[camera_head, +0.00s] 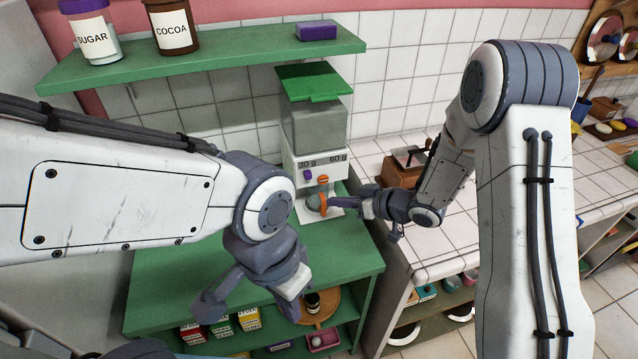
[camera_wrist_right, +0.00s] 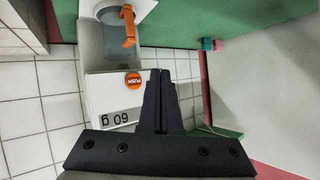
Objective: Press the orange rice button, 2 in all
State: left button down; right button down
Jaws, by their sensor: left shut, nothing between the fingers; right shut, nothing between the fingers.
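The rice dispenser (camera_head: 318,130) stands on the green shelf unit, with "30 g" and "60 g" labels on its front. The orange button (camera_head: 322,179) is under the 60 g label, with a purple button (camera_head: 307,174) to its left. In the right wrist view, upside down, the orange button (camera_wrist_right: 133,80) reads PUSH. My right gripper (camera_head: 338,202) is shut and empty, just in front of the dispenser; its fingers (camera_wrist_right: 160,76) appear beside the button, apart from it in that picture. Actual contact cannot be told. My left gripper (camera_head: 208,304) is shut and empty, low at the front left.
A grey cup (camera_wrist_right: 112,14) with an orange handle (camera_wrist_right: 128,26) sits at the dispenser's base. A brown grinder (camera_head: 402,172) stands on the tiled counter to the right. The upper green shelf (camera_head: 200,55) holds sugar and cocoa jars. Boxes stand on the shelf below.

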jog(key=s+r+h, duration=0.5)
jog(key=r+h, duration=0.1)
jog(key=h, duration=0.1)
jog(key=s+r+g+h, duration=0.1)
jog(key=s+r+g, duration=0.1)
jog(key=s, duration=1)
jog(key=s+d+r+m+g+h, duration=0.1)
jog(key=s+g, duration=0.4)
jog(key=s, duration=0.8)
jog(key=shift+s+d+r, duration=0.25)
jog(key=shift+r, duration=0.45)
